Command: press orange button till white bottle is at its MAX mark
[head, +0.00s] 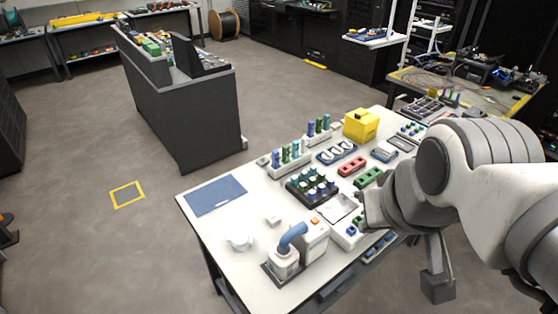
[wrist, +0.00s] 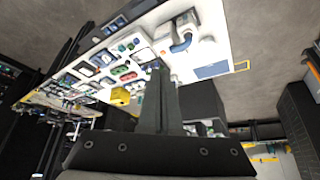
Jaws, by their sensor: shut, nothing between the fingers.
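The orange button (head: 314,220) is on top of a white dispenser (head: 315,243) near the table's front left. A blue spout (head: 292,236) arches from the dispenser down to the white bottle (head: 285,259), which stands upright on a dark base. The bottle's MAX mark and liquid level are too small to make out. My gripper (wrist: 157,66) is shut and empty. In the head view my arm reaches in from the right, with its hand right of the dispenser, apart from the button.
A small white round container (head: 241,242) and a small white block (head: 273,220) stand left of the dispenser. A blue mat (head: 215,195) lies behind them. A dark rack of vials (head: 312,187), colored holders and a yellow box (head: 361,125) fill the table farther back.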

